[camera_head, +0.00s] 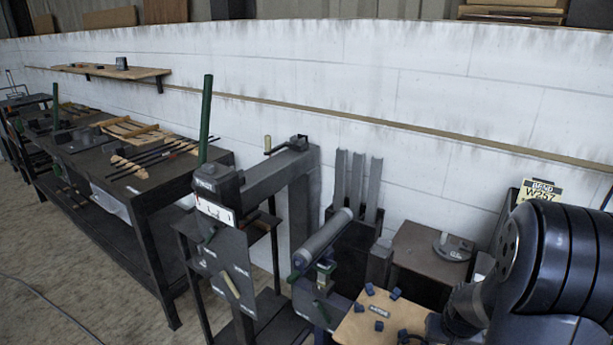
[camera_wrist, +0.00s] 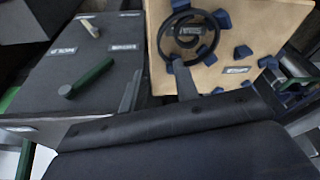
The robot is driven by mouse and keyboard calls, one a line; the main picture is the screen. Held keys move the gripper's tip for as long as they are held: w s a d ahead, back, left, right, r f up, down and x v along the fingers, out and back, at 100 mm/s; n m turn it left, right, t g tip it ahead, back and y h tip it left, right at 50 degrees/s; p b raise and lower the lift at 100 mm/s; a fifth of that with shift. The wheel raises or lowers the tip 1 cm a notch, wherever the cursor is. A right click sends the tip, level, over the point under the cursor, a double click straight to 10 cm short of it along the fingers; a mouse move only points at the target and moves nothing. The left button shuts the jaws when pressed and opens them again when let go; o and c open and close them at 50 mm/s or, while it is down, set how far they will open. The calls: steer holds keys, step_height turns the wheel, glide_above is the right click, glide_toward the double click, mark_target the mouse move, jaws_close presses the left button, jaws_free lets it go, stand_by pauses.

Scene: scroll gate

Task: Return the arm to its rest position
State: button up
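My arm (camera_head: 560,255) fills the lower right of the head view, its wrist low over a wooden board (camera_head: 350,328). My gripper (camera_wrist: 157,72) shows in the wrist view as two thin grey fingers standing apart, with nothing seen between them. The fingers point toward the wooden board (camera_wrist: 222,85), which bears a black ring (camera_wrist: 160,45) and several dark blue blocks (camera_wrist: 242,53). One finger overlaps the ring's lower edge in the picture; I cannot tell whether they touch. In the head view the fingers are not clearly visible.
A dark panel (camera_wrist: 40,85) with a green handle (camera_wrist: 90,78) and a pale lever (camera_wrist: 90,28) lies left of the gripper. The head view shows a roller machine (camera_head: 325,238), a post with a green bar (camera_head: 206,120), a workbench (camera_head: 145,195) and a white wall (camera_head: 400,75).

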steer(key=v, duration=0.4)
steer(key=x, duration=1.1)
steer(key=shift+f, duration=0.25)
step_height(320, 180, up, 9)
steer(key=p, duration=0.7)
steer(key=shift+n, duration=0.9)
steer(key=a+f+b, duration=0.1)
steer(key=a, duration=0.1)
steer(key=w+a+f+b, duration=0.1)
steer(key=a, duration=0.2)
steer(key=w+a+f+b, duration=0.1)
steer(key=a, duration=0.2)
steer(key=shift+a+f, duration=0.1)
steer(key=shift+a, duration=0.15)
steer(key=shift+w+a+f+y, duration=0.1)
steer(key=shift+a+y, duration=0.2)
steer(key=shift+a, duration=0.35)
